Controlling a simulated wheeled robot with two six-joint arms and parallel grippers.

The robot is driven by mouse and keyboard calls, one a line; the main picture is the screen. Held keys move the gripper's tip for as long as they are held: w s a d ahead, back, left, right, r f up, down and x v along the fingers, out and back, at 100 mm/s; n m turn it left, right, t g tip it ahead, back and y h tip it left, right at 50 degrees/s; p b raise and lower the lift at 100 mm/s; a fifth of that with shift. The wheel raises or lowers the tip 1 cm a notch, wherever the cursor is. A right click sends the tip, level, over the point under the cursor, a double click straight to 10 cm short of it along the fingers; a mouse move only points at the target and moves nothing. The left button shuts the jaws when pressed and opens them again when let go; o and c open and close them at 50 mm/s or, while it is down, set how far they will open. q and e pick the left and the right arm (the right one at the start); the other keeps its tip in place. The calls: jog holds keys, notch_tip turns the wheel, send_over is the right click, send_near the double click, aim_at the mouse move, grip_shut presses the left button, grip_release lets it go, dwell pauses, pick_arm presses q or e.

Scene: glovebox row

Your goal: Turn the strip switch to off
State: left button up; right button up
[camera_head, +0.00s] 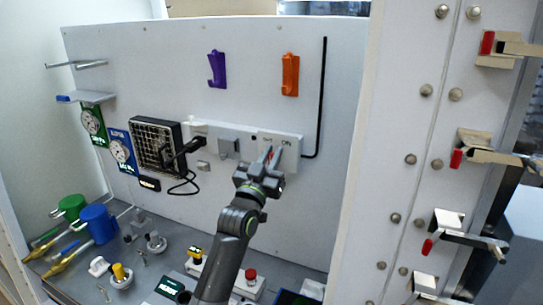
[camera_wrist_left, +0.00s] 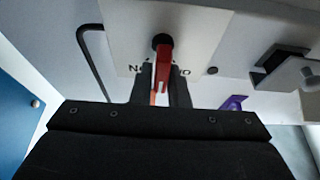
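A light plate (camera_head: 278,146) with a lever switch and two small labels sits at the right end of a strip on the back panel. Its red lever (camera_wrist_left: 164,58) hangs from a black pivot in the left wrist view and points nearly midway between the two labels. My left gripper (camera_head: 271,156) reaches up to the plate from below. In the left wrist view, its two dark fingers (camera_wrist_left: 162,86) stand on either side of the lever with a narrow gap; a light sliver shows between them. Firm contact is not visible. My right gripper is not in view.
Purple hook (camera_head: 217,69) and orange hook (camera_head: 290,74) hang above the strip. A black bent rod (camera_head: 322,100) runs down the panel at right. A black plug and cable (camera_head: 190,150) are at left. Knobs, valves and a red button (camera_head: 251,275) stand on the bench below.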

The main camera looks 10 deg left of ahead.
pick_arm(q)
grip_shut()
jog(key=shift+a+r+n+y+p, duration=0.15)
jog(key=shift+n+y+p, duration=0.15)
jog(key=shift+n+p, duration=0.65)
jog(key=shift+n+y+p, duration=0.4)
jog(key=shift+n, duration=0.05)
jog(key=shift+f+n+y+b, duration=0.3)
jog(key=shift+n+y+b, duration=0.15)
jog(key=shift+n, duration=0.25)
jog(key=shift+w+a+n+y+b, duration=0.15)
jog(key=shift+n+y+b, duration=0.45)
jog(key=shift+n+b, duration=0.8)
jog(key=shift+s+a+n+y+b, duration=0.15)
jog(key=shift+n+y+b, duration=0.6)
jog(key=shift+b, duration=1.1)
jog(key=shift+w+n, duration=0.1)
jog(key=shift+n, duration=0.15)
